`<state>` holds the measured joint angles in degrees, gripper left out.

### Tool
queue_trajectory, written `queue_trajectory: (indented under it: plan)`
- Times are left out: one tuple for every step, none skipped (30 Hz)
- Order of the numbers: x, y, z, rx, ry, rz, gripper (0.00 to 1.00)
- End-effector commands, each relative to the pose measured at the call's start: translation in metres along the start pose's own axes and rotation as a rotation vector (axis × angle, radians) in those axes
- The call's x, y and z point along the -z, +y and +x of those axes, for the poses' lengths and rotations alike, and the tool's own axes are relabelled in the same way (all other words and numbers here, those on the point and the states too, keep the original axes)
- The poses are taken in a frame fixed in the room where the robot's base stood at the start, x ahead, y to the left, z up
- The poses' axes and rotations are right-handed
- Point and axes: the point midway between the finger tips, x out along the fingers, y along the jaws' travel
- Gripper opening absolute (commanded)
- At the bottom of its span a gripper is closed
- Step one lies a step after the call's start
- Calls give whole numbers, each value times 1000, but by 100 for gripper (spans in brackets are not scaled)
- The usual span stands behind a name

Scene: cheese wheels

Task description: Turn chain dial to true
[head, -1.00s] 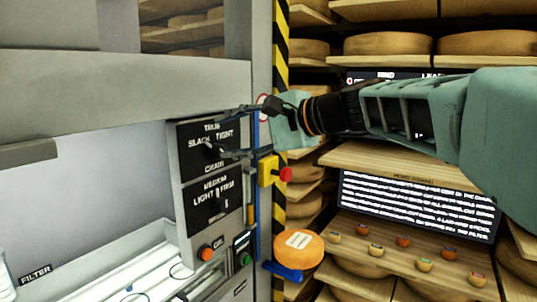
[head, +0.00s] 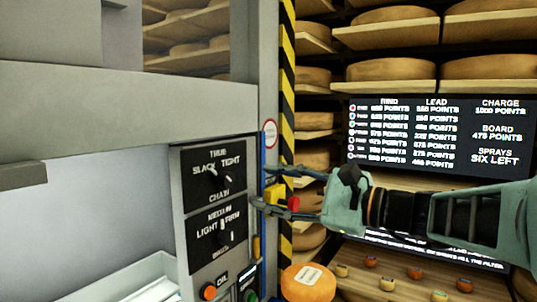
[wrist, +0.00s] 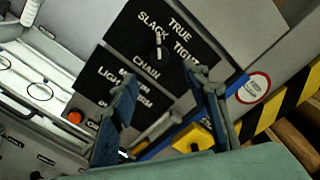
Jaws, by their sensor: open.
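The chain dial (head: 221,178) is a small dark knob on the upper black plate, marked SLACK, TRUE and TIGHT. In the wrist view the knob (wrist: 159,43) is in full sight, and its pale tip seems to lean towards SLACK. My gripper (head: 261,188) is open and empty, to the right of the panel in the head view and apart from the dial. In the wrist view its two fingers (wrist: 161,77) stand spread below the dial, with nothing between them but the panel behind.
A second dial (head: 222,238) marked LIGHT, MEDIUM and FIRM sits below. A yellow box with a red knob (head: 293,203) is close behind my fingers. An orange button (head: 208,292) is lower. A striped post (head: 287,100) and cheese shelves (head: 385,71) stand right.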

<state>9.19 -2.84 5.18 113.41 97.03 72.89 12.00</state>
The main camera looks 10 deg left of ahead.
Motion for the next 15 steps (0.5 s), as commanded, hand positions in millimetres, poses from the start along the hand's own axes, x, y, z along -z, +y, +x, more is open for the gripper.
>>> queue_trajectory:
  plan:
    - [-1,0,5,-2,-2,2,43]
    - [0,0,9,-2,-2,3,43]
    - [0,1,15,-2,-2,4,43]
    - [0,1,20,-3,-3,6,43]
    - [1,1,25,-3,-2,8,43]
    - [1,1,33,-4,-1,8,43]
    - [1,1,39,-4,-1,7,43]
    - [1,1,46,-4,-2,7,43]
    - [1,1,53,-3,-1,7,43]
    - [1,1,59,-4,-1,7,43]
    - [1,1,65,-4,-1,6,43]
    - [0,1,72,-4,-2,6,43]
    - [1,0,77,-3,-1,6,43]
    - [1,1,81,-3,-1,6,43]
    - [1,0,86,-3,-1,5,43]
